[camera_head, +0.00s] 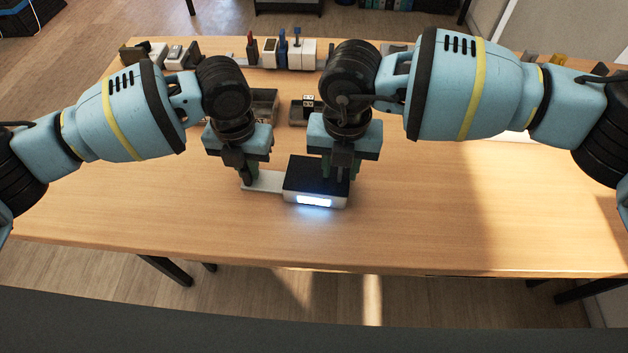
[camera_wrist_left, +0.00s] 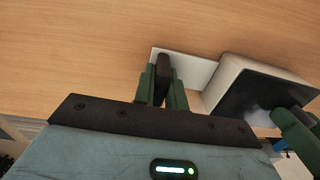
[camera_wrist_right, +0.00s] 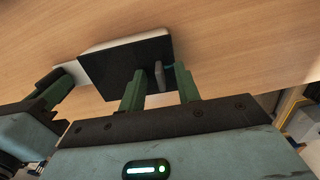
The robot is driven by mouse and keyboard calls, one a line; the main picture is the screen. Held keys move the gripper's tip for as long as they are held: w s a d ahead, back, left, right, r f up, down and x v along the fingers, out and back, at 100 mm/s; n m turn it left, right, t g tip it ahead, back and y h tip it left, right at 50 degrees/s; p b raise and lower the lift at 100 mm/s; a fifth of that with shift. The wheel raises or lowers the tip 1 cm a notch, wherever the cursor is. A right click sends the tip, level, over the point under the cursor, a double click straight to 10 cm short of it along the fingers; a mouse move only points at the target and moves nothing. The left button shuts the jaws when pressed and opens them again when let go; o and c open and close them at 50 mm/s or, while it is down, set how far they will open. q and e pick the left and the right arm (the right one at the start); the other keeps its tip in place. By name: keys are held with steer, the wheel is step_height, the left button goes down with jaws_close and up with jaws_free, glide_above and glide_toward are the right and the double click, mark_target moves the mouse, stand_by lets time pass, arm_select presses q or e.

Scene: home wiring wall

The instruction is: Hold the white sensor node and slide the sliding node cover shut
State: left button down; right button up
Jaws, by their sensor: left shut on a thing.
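The white sensor node (camera_head: 332,202) lies on the wooden table, with a glowing strip on its near face. Its black sliding node cover (camera_head: 305,172) lies on top. In the right wrist view the cover (camera_wrist_right: 130,72) hides most of the top face. A flat white plate (camera_head: 266,181) extends from the node's left side and bears a dark upright grip (camera_wrist_left: 162,70). My left gripper (camera_head: 247,178) is shut on that grip. My right gripper (camera_wrist_right: 160,85) is open, its fingers on either side of a small grey tab (camera_wrist_right: 159,74) on the cover, with gaps visible.
Trays (camera_head: 264,105) and a small dark holder (camera_head: 303,110) stand behind the node. A row of modules and a white box (camera_head: 301,54) line the table's back. The table in front and to the right is clear. My two grippers are close together.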

steer(key=shift+r, duration=0.1)
step_height(320, 180, up, 12)
stand_by(0.5)
arm_select(q)
steer(key=c, duration=1.4)
jaws_free()
steer(key=shift+o, duration=0.2)
steer(key=shift+r, duration=0.1)
step_height(320, 180, up, 12)
